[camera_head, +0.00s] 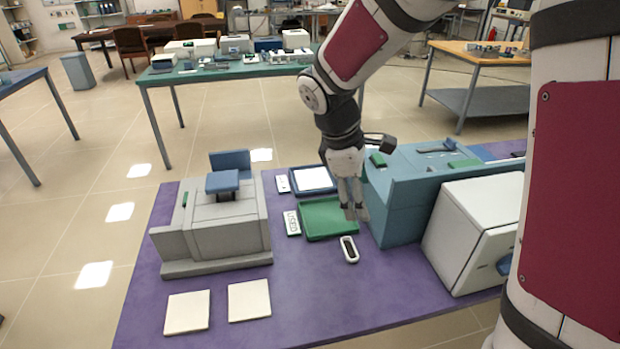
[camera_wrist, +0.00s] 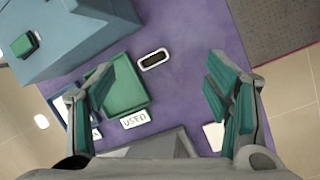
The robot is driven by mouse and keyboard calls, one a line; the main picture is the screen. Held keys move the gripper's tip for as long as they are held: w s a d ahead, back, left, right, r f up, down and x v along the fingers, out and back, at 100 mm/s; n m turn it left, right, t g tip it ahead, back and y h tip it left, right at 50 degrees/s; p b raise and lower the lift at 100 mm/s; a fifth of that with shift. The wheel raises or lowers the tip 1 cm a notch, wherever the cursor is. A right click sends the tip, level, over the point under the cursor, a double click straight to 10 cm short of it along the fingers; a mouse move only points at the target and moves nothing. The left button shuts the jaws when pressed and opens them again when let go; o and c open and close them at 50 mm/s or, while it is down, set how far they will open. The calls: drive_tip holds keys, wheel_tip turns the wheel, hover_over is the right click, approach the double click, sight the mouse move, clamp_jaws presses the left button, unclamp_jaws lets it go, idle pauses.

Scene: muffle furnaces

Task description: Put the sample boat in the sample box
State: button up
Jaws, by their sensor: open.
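The sample boat (camera_head: 349,249) is a small white oblong dish with a dark hollow, lying on the purple table top just in front of a green tray. It also shows in the wrist view (camera_wrist: 144,65), ahead of and between the spread fingers. The green tray (camera_head: 330,235) is shallow, looks empty, and has a "USED" label (camera_head: 292,223) at its left. A blue tray (camera_head: 293,190) with a white inside lies behind it. I cannot tell for certain which one is the sample box. My gripper (camera_head: 355,213) is open and empty, pointing down above the green tray's right part.
A blue-and-white furnace unit (camera_head: 470,235) stands close on the right. A grey device (camera_head: 215,232) with a blue top stands on the left. Two pale square tiles (camera_head: 249,300) lie at the front left. The purple table (camera_head: 310,295) is clear in front of the boat.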

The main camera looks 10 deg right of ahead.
sight(354, 247)
drive_tip(key=w+a+f+n+p, duration=0.2)
drive_tip(key=w+f+n, duration=0.4)
drive_tip(key=f, duration=0.5)
drive_tip(key=shift+h, duration=0.3)
drive_tip(key=p+x, duration=0.1)
drive_tip(key=x, duration=1.2)
drive_tip(key=shift+s+f, duration=0.1)
drive_tip(key=shift+f, duration=0.2)
drive_tip(key=shift+c, duration=0.6)
drive_tip(key=shift+a, duration=0.1)
drive_tip(key=c, duration=0.8)
drive_tip(key=shift+r, duration=0.1)
